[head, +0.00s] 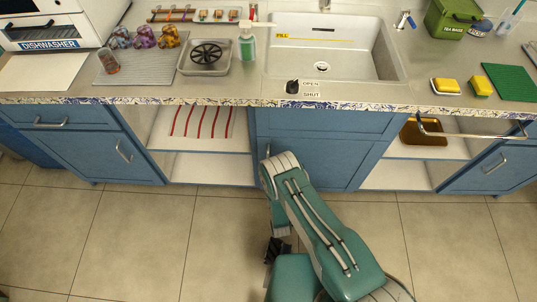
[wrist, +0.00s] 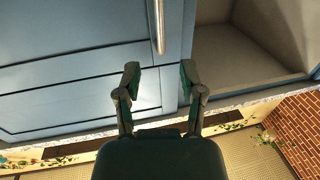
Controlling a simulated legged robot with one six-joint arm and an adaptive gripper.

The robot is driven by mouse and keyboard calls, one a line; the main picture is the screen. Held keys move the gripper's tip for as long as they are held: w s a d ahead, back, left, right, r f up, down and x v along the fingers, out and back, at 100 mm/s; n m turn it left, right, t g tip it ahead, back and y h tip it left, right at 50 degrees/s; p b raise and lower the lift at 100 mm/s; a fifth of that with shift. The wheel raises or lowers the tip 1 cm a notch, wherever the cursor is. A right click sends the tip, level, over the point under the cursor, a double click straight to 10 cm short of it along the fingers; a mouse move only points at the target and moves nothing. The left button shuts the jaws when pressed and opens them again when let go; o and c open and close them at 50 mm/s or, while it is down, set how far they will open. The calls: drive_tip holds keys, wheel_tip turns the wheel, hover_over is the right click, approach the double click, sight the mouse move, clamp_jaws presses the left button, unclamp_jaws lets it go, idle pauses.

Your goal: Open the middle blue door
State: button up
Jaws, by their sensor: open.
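The middle blue door (head: 320,162) is shut under the sink in the head view, partly hidden by my green arm. A bit of its upright metal handle (head: 267,150) shows at its left edge. In the wrist view, the blue door (wrist: 80,40) fills the upper left, and its metal handle (wrist: 158,25) runs down from the top edge. My gripper (wrist: 159,76) is open and empty, its two fingers apart. The handle's end lies above the gap between the fingertips in that picture. I cannot tell the depth between them. My arm hides much of the gripper in the head view.
An open shelf (head: 200,167) with red stripes lies left of the door, and another (head: 390,176) lies right. A metal rail (head: 470,136) juts out at the right. The counter edge (head: 350,106) overhangs the doors. The tiled floor (head: 140,240) is clear.

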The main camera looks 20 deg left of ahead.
drive_tip(key=x, duration=0.9)
drive_tip(key=shift+w+a, duration=0.1)
drive_tip(key=shift+w, duration=0.15)
clamp_jaws()
